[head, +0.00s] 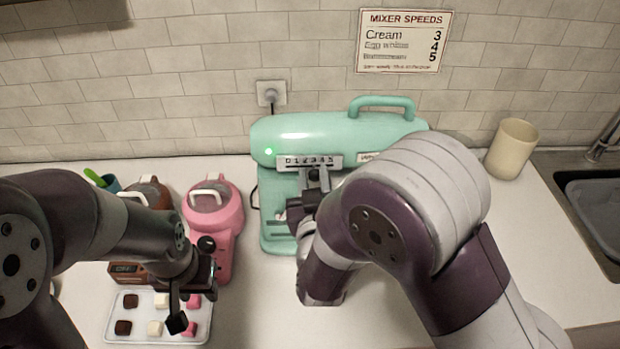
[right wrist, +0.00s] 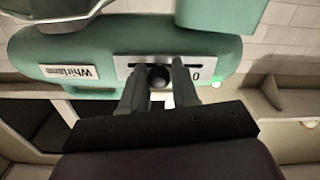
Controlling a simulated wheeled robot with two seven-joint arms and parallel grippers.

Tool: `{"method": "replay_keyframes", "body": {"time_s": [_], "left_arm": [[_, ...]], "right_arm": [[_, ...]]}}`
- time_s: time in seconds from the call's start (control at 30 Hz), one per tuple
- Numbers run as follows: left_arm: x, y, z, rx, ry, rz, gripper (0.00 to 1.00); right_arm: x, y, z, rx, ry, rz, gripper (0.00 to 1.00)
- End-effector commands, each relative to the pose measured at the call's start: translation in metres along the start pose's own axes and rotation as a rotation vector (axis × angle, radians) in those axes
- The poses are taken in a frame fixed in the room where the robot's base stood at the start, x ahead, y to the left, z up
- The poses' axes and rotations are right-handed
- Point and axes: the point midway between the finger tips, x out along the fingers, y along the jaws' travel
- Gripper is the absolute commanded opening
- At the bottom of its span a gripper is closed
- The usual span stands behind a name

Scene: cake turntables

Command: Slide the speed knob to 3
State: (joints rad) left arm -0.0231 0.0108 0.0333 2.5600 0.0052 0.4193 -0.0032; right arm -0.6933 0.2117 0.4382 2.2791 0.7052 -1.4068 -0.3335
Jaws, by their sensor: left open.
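A mint-green stand mixer (head: 335,127) stands against the wall with a green light lit. Its white speed scale (head: 300,161) carries black digits starting with 0 at the left. My left gripper (head: 190,290) is open and empty above the tray.
A white tray (head: 142,341) with several small cubes lies front left. A pink mixer (head: 213,198) and a brown appliance stand behind it. A sign (head: 404,40) on the wall lists Cream 3. A cream cup (head: 511,150) and a sink are at the right.

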Motion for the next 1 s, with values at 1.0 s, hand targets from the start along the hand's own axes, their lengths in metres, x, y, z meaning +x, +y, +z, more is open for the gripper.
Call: {"method": "replay_keyframes", "body": {"time_s": [1.0], "left_arm": [[0.028, 0.000, 0.003, 0.000, 0.000, 0.000, 0.43]], "right_arm": [[-0.123, -0.002, 0.000, 0.000, 0.001, -0.004, 0.49]]}}
